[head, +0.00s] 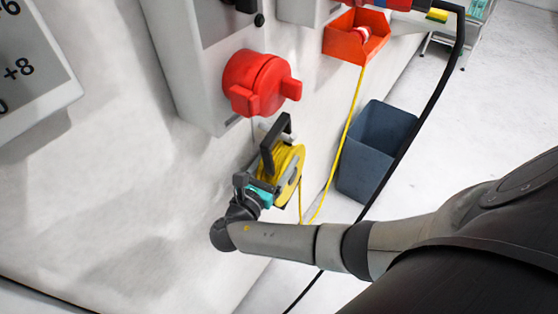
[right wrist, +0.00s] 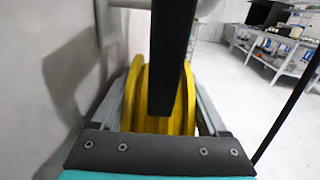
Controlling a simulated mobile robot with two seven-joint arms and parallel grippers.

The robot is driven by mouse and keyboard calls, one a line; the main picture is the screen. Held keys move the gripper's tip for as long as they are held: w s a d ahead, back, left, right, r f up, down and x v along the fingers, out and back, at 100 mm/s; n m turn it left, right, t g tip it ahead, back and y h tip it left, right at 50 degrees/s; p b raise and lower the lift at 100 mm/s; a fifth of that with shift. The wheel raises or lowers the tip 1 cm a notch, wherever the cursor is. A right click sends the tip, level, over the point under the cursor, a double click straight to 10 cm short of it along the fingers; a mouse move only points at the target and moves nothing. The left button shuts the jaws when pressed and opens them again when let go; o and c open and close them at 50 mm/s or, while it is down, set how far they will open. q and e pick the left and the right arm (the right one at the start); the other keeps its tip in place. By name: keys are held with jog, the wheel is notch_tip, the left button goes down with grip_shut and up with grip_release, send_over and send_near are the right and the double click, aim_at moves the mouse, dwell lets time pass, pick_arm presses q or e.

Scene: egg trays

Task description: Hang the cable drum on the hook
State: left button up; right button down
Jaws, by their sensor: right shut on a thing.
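The cable drum (head: 291,163) is a yellow reel with a black handle (head: 270,148) sticking up. It is close to the white wall, below the red socket. My right gripper (head: 268,184) is shut on the drum from below. In the right wrist view the yellow drum (right wrist: 137,95) sits between the two grey fingers, with the black handle (right wrist: 173,60) upright in front of it. A pale rounded part (right wrist: 205,8) shows at the top behind the handle; I cannot tell whether it is the hook. No hook shows clearly. My left gripper is out of view.
A large red socket (head: 257,82) juts from a grey wall box (head: 190,75) just above the drum. A yellow cable (head: 349,120) hangs from an orange bin (head: 342,45). A dark blue bin (head: 365,160) stands on the floor to the right. A black cable crosses the right side.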

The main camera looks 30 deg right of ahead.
aim_at(274, 148)
jog(key=shift+w+d+r, duration=0.1)
jog(key=shift+w+r, duration=0.05)
jog(key=shift+w, duration=0.75)
jog(key=shift+w+r+b, duration=0.25)
jog(key=shift+b, duration=0.05)
dwell(0.4)
jog(key=shift+w+d+r, duration=0.15)
jog(key=shift+w+d, duration=0.05)
jog(key=shift+w, duration=0.05)
dwell(0.7)
jog(key=shift+c, duration=2.2)
grip_release()
jog(key=shift+c, duration=0.6)
jog(key=o, duration=0.6)
jog(key=shift+c, duration=0.2)
jog(key=f+p+v, duration=0.1)
jog(key=v, duration=1.5)
jog(key=shift+s+p, duration=0.2)
jog(key=shift+p, duration=0.2)
